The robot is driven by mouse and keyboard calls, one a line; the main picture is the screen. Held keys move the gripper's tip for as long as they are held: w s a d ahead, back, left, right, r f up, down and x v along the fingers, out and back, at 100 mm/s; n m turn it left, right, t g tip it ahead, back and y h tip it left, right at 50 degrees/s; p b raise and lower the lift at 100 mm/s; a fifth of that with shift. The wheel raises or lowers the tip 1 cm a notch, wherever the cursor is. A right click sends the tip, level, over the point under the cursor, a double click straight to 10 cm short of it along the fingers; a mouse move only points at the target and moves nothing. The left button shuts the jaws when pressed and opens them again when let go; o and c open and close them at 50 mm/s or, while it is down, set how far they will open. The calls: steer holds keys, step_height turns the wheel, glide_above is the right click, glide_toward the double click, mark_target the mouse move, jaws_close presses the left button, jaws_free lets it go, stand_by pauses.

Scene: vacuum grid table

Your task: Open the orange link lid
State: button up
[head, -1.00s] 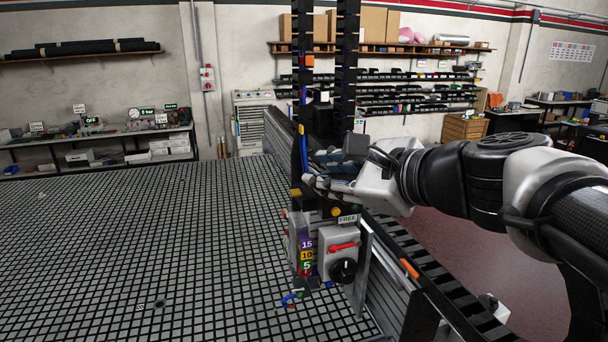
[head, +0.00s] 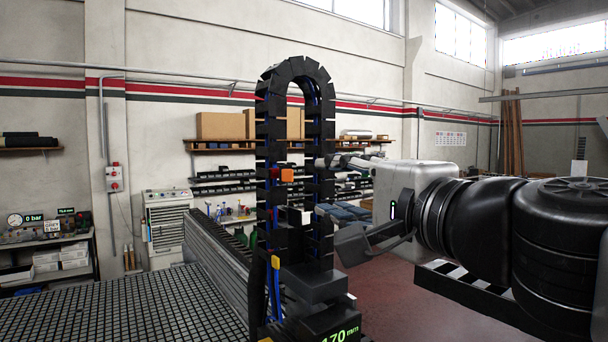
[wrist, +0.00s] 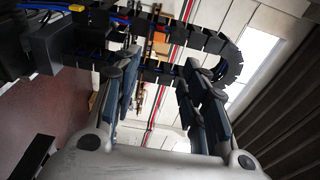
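The orange link lid (head: 287,175) is a small bright orange block on the black cable chain (head: 297,68), partway up the upright loop. It looks closed, but its edges are too small to be sure. My gripper (head: 326,186) is just right of the chain, at about the lid's height and apart from it in the picture. In the wrist view my gripper (wrist: 163,78) has its two blue-grey fingers wide apart with nothing between them. An orange patch shows beyond the fingers there, but I cannot tell whether it is the lid.
The chain arches above and stands close to my fingers. A black carriage with a green 170 mm display (head: 341,334) is below. The grid table (head: 120,315) spreads to the left. Shelves with cardboard boxes (head: 220,125) are along the far wall.

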mark_target(291, 176)
steer(key=p+x, duration=0.1)
steer(key=x, duration=1.5)
steer(key=shift+w+a+f+p, duration=0.1)
steer(key=shift+w+a+p, duration=0.05)
steer(key=shift+w+p, duration=0.25)
steer(key=shift+c, duration=0.2)
steer(key=c, duration=0.8)
